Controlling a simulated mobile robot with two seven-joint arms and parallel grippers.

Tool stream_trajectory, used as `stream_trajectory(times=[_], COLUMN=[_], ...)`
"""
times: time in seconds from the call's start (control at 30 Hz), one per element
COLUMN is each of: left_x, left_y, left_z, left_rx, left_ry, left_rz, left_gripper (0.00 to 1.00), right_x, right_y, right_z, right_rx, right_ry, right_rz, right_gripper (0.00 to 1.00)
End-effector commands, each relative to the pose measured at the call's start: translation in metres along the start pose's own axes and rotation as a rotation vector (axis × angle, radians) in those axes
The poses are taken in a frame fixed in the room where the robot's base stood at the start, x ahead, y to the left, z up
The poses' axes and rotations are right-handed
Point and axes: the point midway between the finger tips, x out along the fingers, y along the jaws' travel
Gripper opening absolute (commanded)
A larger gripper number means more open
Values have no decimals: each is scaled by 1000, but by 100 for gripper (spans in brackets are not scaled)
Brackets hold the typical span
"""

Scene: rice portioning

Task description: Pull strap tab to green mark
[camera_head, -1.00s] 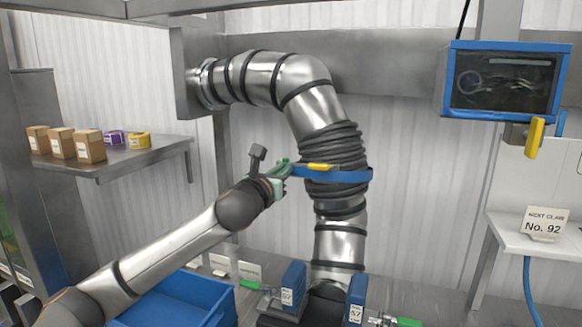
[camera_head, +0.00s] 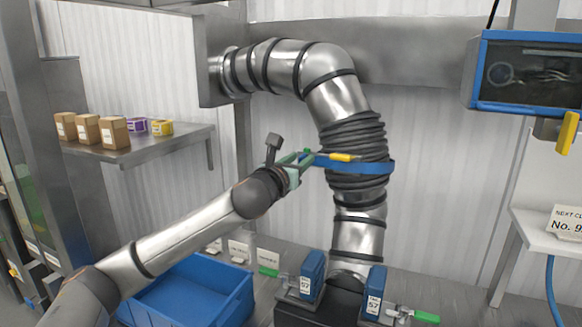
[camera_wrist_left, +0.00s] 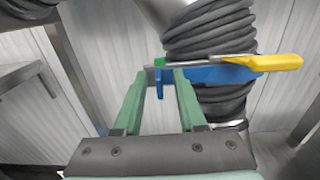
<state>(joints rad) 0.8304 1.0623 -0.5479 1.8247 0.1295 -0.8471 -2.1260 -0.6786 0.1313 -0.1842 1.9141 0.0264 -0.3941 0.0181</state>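A blue strap (camera_head: 362,167) wraps around the black ribbed sleeve (camera_head: 352,145) of the steel duct. A yellow-handled lever (camera_head: 343,157) lies along it; its handle also shows in the left wrist view (camera_wrist_left: 275,62). A small green mark (camera_wrist_left: 159,63) shows at the strap's left end, and a blue tab (camera_wrist_left: 163,84) hangs just below it. My left gripper (camera_head: 303,158) reaches the strap's left end. In the left wrist view its pale green fingers (camera_wrist_left: 164,76) stand apart on either side of the tab, with narrow gaps visible. My right gripper is not in view.
A blue bin (camera_head: 195,290) stands below my left arm. Two blue clamp blocks (camera_head: 312,275) with green handles flank the duct's foot. A shelf (camera_head: 165,145) with small boxes is at left. A blue-framed screen (camera_head: 525,72) hangs at right. Space right of the duct is open.

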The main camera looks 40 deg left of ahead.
Motion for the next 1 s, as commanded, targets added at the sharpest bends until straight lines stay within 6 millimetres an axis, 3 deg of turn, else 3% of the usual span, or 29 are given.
stream_trajectory(times=[0.17,0.6,1.0], left_x=[-21,-101,-122], left_y=[0,0,0], left_z=[-2,-3,-1], left_rx=[5,8,1], left_ry=[0,1,1], left_rz=[0,0,0], left_gripper=[40,40,40], right_x=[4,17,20], right_y=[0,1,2], right_z=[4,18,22], right_rx=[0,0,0], right_ry=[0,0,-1], right_rz=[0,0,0], right_gripper=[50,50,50])
